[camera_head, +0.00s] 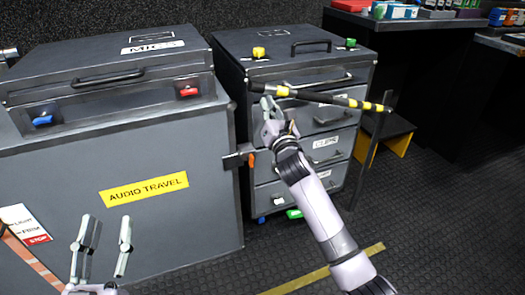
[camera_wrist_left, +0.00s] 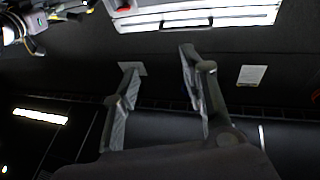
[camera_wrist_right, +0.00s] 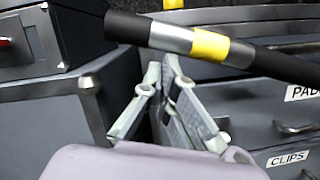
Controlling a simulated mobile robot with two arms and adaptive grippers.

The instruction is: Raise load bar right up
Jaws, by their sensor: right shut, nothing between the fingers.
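The load bar (camera_head: 325,97) is a black bar with yellow bands and grey sleeves. In the head view it slopes slightly down to the right across the front of the drawer cabinet, near its top drawers. Its left end and a yellow band show close up in the right wrist view (camera_wrist_right: 211,44). My right gripper (camera_head: 268,105) is shut and empty, just below the bar's left part; in the right wrist view its fingertips (camera_wrist_right: 163,65) are close under the bar, and I cannot tell whether they touch it. My left gripper (camera_head: 106,222) is open and empty, low in front of the grey case.
The grey case (camera_head: 190,225) labelled AUDIO TRAVEL stands at left. The drawer cabinet (camera_head: 300,65) has yellow and green knobs on top. A dark upright post (camera_head: 372,150) stands at the bar's right end, near a small black-and-yellow step (camera_head: 397,140). Floor at lower right is clear.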

